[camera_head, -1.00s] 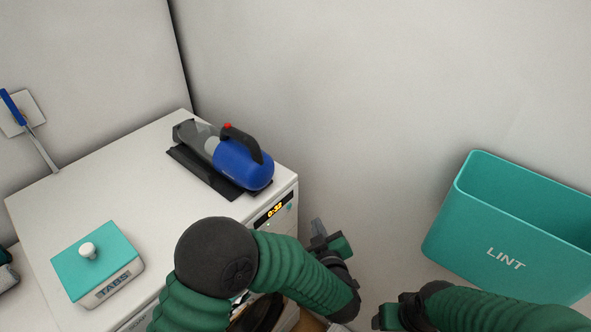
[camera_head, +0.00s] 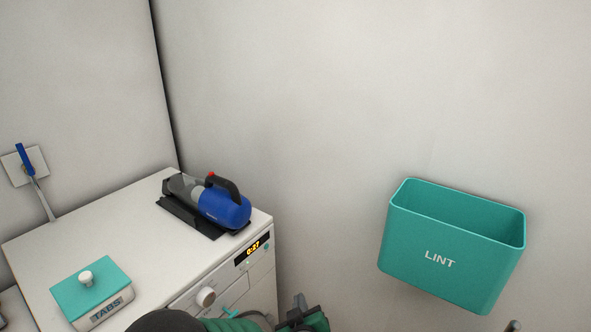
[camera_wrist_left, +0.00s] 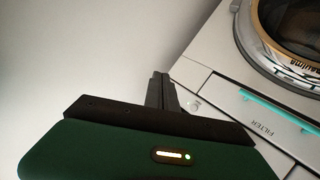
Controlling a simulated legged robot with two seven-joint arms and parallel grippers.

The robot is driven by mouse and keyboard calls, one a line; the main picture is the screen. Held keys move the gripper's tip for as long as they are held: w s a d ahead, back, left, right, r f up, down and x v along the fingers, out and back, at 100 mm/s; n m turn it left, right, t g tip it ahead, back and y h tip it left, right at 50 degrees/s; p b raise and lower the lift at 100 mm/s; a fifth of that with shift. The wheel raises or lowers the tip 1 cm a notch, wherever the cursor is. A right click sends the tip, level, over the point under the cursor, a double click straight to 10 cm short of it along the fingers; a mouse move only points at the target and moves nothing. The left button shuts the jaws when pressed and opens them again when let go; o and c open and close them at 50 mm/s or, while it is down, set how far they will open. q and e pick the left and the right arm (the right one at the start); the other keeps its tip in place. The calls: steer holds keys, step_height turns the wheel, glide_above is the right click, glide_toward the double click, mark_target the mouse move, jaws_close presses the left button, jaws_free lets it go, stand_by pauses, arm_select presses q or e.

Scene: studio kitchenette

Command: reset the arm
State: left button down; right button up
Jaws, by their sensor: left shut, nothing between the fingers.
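My left gripper (camera_head: 301,304) shows at the bottom of the head view, in front of the right side of the white washing machine (camera_head: 135,230). Its fingers are together with nothing between them. In the left wrist view the shut fingers (camera_wrist_left: 161,92) stand beside the machine's lower front, near the strip marked FILTER (camera_wrist_left: 262,128). Part of my green left arm shows at the bottom edge of the head view.
On the machine top are a blue handheld vacuum (camera_head: 222,206) in a black tray and a teal-lidded TABS box (camera_head: 92,291). A teal LINT bin (camera_head: 440,262) is on the wall at right. The wall between is clear.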

arm_select(q)
steer(key=s+a+f+m+g, duration=0.2)
steer(key=s+a+g, duration=0.3)
steer(key=s+a, duration=0.5)
steer(key=s+a+f+m+g, duration=0.2)
steer(key=s+a+g, duration=0.4)
steer(key=s+a, duration=0.4)
steer(key=shift+s+a+f+m, duration=0.4)
steer(key=shift+s+m, duration=0.5)
steer(key=shift+s, duration=0.55)
steer(key=shift+a, duration=0.1)
stand_by(4.4)
